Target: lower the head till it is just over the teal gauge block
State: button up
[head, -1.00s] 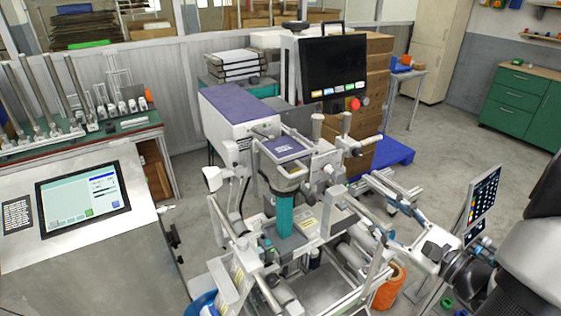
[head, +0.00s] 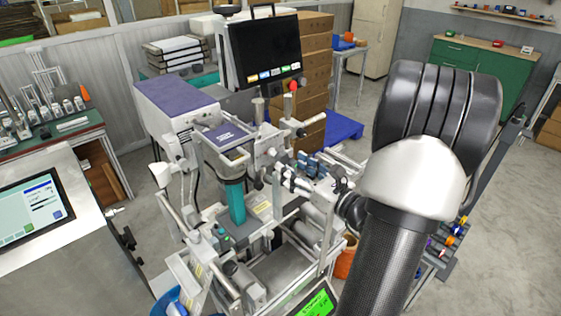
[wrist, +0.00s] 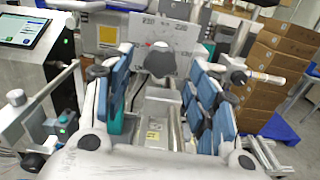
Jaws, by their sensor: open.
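The printing head (head: 227,150) of the machine has a purple top plate and a dark ring below it. The teal gauge block (head: 236,205) stands upright under the head on the machine bed; any gap between them is too small to make out. A sliver of teal shows behind the left finger in the wrist view (wrist: 116,124). My gripper (head: 292,172) is open, at the right side of the head. In the wrist view its blue-padded fingers (wrist: 160,85) stand apart, with a dark round knob (wrist: 160,59) between them, farther off, in front of a scale plate. Contact cannot be seen.
A dark monitor (head: 265,50) with a red button stands behind the machine. Rails and rollers (head: 310,218) fill its front right. A touchscreen console (head: 30,208) stands at left. Cardboard boxes (head: 312,60) and a blue pallet (head: 343,128) are behind.

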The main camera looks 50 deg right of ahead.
aim_at(284, 161)
jog(key=w, duration=0.5)
jog(key=shift+w+d, duration=0.25)
jog(key=shift+d, duration=0.05)
jog(key=shift+c, duration=0.5)
jog(key=c, duration=1)
jog(key=m+p, duration=0.4)
jog(key=shift+r+m+p, duration=0.15)
jog(key=shift+m+p, duration=0.15)
jog(key=m+p, duration=0.4)
jog(key=shift+a, duration=0.1)
